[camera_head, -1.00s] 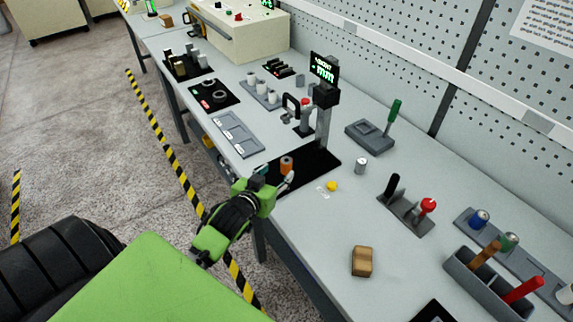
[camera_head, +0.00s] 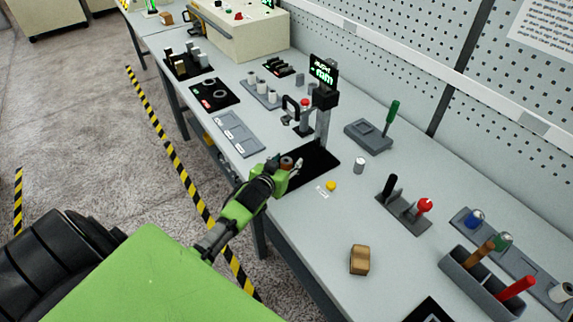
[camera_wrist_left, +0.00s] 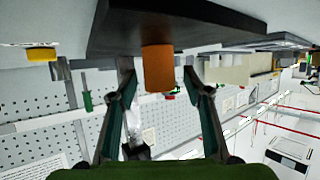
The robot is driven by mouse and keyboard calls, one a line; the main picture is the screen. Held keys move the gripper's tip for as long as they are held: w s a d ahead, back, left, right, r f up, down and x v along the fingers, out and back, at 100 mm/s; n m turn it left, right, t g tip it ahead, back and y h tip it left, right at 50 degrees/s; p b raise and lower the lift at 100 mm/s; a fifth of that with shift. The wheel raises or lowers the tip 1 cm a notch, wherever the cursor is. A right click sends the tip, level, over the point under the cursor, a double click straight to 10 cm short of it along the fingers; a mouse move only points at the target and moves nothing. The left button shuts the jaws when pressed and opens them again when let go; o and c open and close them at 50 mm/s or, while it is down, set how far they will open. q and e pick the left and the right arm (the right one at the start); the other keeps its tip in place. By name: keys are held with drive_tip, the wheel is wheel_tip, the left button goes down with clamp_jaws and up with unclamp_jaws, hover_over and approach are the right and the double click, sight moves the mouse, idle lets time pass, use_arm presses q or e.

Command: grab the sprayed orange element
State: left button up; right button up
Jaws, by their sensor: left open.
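The orange element (camera_head: 286,162) is a small cylinder standing on the black plate (camera_head: 318,168) under the display post. In the left wrist view, which is upside down, the orange element (camera_wrist_left: 158,70) shows between the tips of my two fingers, with a gap on each side. My left gripper (camera_head: 284,168) is open and reaches in from the left at the plate's near edge. Its fingers (camera_wrist_left: 158,88) do not appear to touch the element. My right gripper is not in view.
The display post (camera_head: 323,110) rises just behind the plate. A grey can (camera_head: 360,165), a yellow button (camera_head: 331,186) and a wooden block (camera_head: 359,260) are to the right. A grey tray (camera_head: 238,134) lies to the left. The table between the yellow button and the block is clear.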

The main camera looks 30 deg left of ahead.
use_arm(q)
drive_tip(key=c, duration=1.2)
drive_tip(key=shift+r, duration=0.1)
